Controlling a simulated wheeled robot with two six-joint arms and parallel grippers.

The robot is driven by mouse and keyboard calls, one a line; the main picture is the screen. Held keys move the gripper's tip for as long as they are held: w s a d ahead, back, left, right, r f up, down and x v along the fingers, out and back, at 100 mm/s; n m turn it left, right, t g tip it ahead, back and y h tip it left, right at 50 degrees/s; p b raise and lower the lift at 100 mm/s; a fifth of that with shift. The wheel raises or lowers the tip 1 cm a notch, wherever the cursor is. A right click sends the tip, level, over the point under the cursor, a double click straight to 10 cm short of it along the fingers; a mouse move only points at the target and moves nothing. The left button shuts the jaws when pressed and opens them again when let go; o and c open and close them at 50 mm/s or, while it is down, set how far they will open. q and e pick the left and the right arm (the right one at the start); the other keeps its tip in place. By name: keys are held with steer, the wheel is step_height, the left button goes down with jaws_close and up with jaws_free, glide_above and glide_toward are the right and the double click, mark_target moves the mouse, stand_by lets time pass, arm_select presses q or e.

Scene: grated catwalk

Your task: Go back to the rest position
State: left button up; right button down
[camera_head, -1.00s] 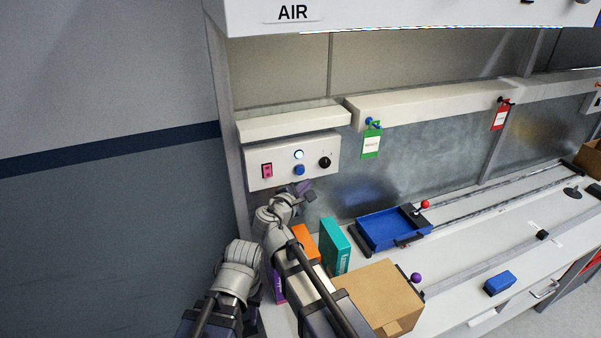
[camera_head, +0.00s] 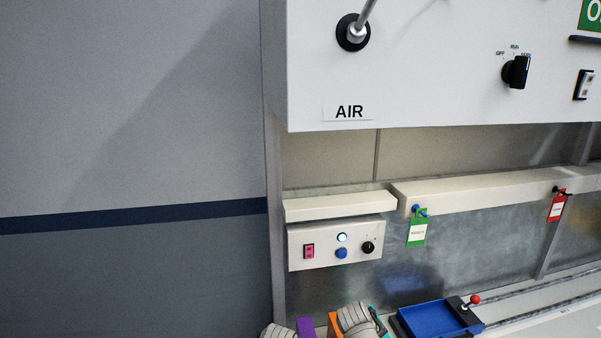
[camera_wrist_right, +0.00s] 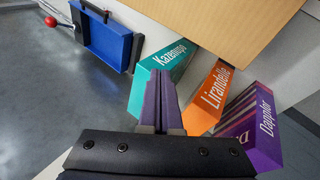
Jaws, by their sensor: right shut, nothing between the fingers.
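My right gripper (camera_wrist_right: 158,92) shows in the right wrist view with its purple fingers pressed together and nothing between them. It points toward a teal box (camera_wrist_right: 168,56), with an orange box (camera_wrist_right: 212,96) and a purple box (camera_wrist_right: 255,122) to the right. I cannot tell how far the fingertips are from the teal box. In the head view only grey links of my own arms show at the bottom edge, and neither gripper is visible there. My left gripper is out of view.
The control panel (camera_head: 322,251), with a red switch, blue button and black knob, hangs above the bench. A blue tray (camera_head: 432,320) with a red-knobbed lever stands at right. The overhead AIR cabinet (camera_head: 425,75) juts out above. A brown carton (camera_wrist_right: 222,22) lies near the boxes.

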steer(key=s+a+f+m+g+y, duration=0.1)
steer(key=s, duration=0.1)
steer(key=s+a+f+m+g+y, duration=0.1)
steer(key=s+m+y, duration=0.1)
steer(key=s, duration=0.1)
steer(key=s+a+f+m+g+y, duration=0.1)
steer(key=s+a+m+y, duration=0.1)
steer(key=s, duration=0.1)
steer(key=shift+f, duration=0.2)
steer(key=s+a+n, duration=0.1)
steer(key=s+a, duration=0.1)
steer(key=a, duration=0.3)
steer(key=s+a+n+g+h, duration=0.1)
steer(key=s+a+n, duration=0.1)
steer(key=a, duration=0.3)
steer(key=shift+s+a, duration=0.4)
steer(key=shift+s, duration=0.4)
